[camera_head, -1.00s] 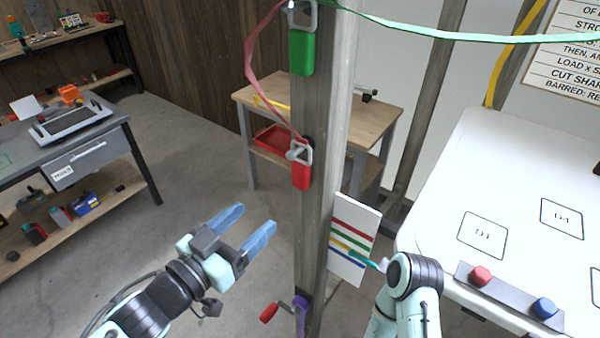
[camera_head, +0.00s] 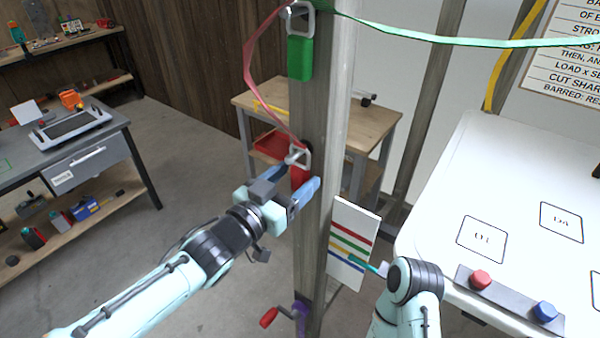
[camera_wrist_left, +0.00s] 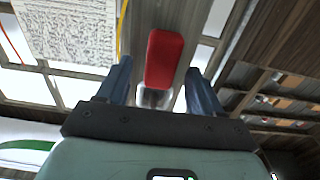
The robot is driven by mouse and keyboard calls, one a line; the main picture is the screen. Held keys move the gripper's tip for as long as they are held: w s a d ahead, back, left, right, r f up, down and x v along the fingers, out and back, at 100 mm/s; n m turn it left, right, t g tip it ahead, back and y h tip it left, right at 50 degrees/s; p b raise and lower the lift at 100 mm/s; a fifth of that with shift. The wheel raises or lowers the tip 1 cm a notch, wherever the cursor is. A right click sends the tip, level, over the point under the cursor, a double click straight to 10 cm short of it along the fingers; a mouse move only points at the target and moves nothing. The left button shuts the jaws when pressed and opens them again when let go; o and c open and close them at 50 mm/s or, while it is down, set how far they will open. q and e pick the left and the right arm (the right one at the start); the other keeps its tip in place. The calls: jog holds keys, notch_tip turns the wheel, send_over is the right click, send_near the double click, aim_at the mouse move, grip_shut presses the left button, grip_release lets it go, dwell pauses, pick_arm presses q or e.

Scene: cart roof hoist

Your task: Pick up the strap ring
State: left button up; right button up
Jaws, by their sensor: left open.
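A metal strap ring (camera_head: 299,155) hangs on a peg on the wooden post, with a red tag (camera_head: 300,177) below it and a pink strap (camera_head: 256,88) running up from it. My left gripper (camera_head: 300,172) is open at the red tag, one finger on each side. In the left wrist view the red tag (camera_wrist_left: 164,58) and the ring (camera_wrist_left: 153,97) lie between the open fingers (camera_wrist_left: 160,82). I cannot tell whether either finger touches. A second ring (camera_head: 298,13) with a green tag (camera_head: 300,58) hangs higher. My right gripper's jaws do not show clearly.
The post (camera_head: 311,235) carries a red-handled crank (camera_head: 270,317) low down. A striped card (camera_head: 351,240) is right of it. A white table (camera_head: 450,190) with red and blue buttons fills the right. A wooden table (camera_head: 375,125) stands behind, a grey bench (camera_head: 110,135) at left.

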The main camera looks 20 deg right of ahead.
pick_arm(q)
jog(key=shift+w+d, duration=0.3)
jog(key=shift+d, duration=0.05)
jog(key=shift+s, duration=0.1)
jog(key=shift+c, duration=0.3)
jog(key=c, duration=1.1)
